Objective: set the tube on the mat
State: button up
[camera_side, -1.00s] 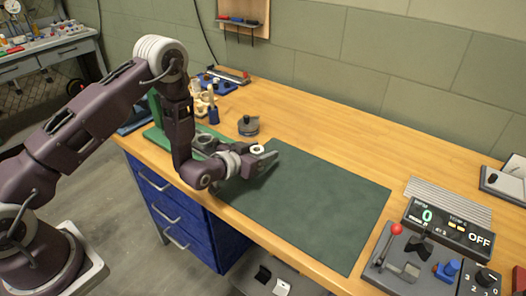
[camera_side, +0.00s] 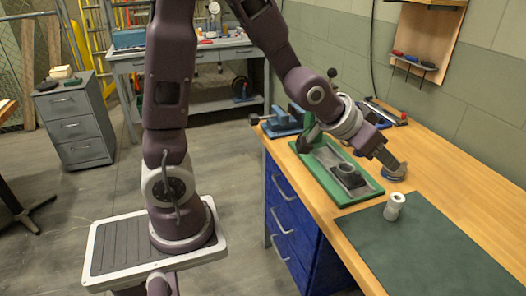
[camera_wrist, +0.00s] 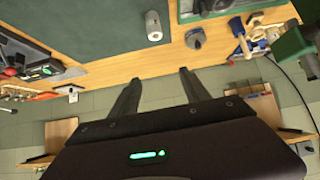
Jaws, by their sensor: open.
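A green fixture with a grey tray (camera_side: 335,165) sits left of the mat. A control panel (camera_wrist: 30,65) shows at left in the wrist view. Most of the mat is bare.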

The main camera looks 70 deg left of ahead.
jog(key=s+r+g, duration=0.2)
jog(key=s+r, duration=0.1)
jog(key=s, duration=0.9)
jog(key=s+r+g, duration=0.2)
jog(key=s+r, duration=0.1)
jog(key=s, duration=1)
jog(key=shift+s, duration=0.25)
jog(key=shift+a, duration=0.1)
